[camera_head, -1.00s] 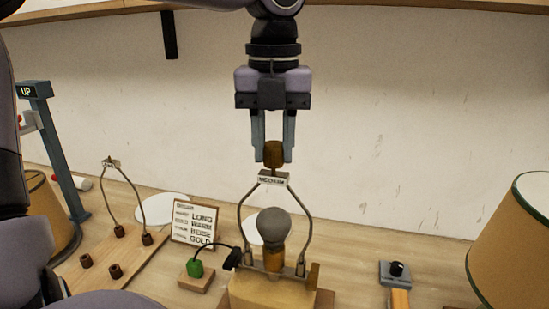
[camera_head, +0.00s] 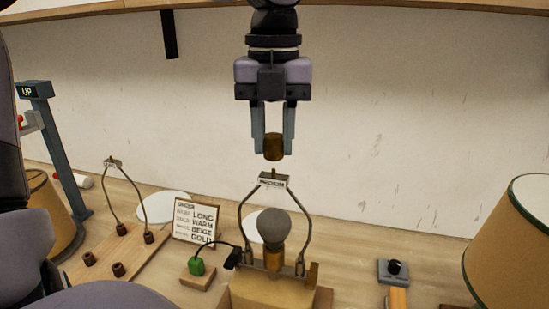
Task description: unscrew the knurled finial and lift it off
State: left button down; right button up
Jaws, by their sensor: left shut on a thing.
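The knurled finial (camera_head: 274,147) is a small brown-gold cylinder held between the fingertips of my left gripper (camera_head: 273,140). The gripper points down and is shut on it. The finial hangs above the harp (camera_head: 306,222), with a visible gap between it and the thin stud on the harp's labelled top plate (camera_head: 273,181). The harp stands upright around a grey bulb (camera_head: 273,228) on the tan lamp base (camera_head: 270,291). My right gripper is not in view.
An order card (camera_head: 195,222) stands left of the lamp, near a green-topped block (camera_head: 196,267). A second harp (camera_head: 127,190) and several brown pieces are on a wooden board at left. A lampshade (camera_head: 513,240) is at right, near a black-knob switch (camera_head: 395,269).

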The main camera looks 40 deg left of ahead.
pick_arm(q)
jog(key=shift+r+p, duration=1.05)
jog(key=shift+r, duration=0.4)
